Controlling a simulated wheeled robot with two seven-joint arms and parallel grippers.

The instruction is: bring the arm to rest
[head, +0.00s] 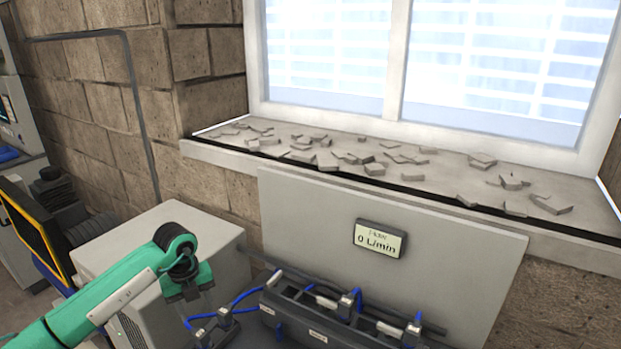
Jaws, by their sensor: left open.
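My left arm is green and comes in from the lower left of the head view. Its left gripper (194,302) points down in front of a grey box-shaped cabinet, beside a small metal valve with blue tubing (224,318). The fingers are small and partly blend into the background; the gripper is open, and I see nothing held in it. I cannot tell whether it touches the valve. My right gripper is out of view.
A dark manifold (300,312) with valves and blue tubes stands below a grey panel with a flow display (380,239) reading 0 L/min. The grey cabinet (165,240) is close to my arm. Broken fragments (375,169) lie on the window sill (420,196).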

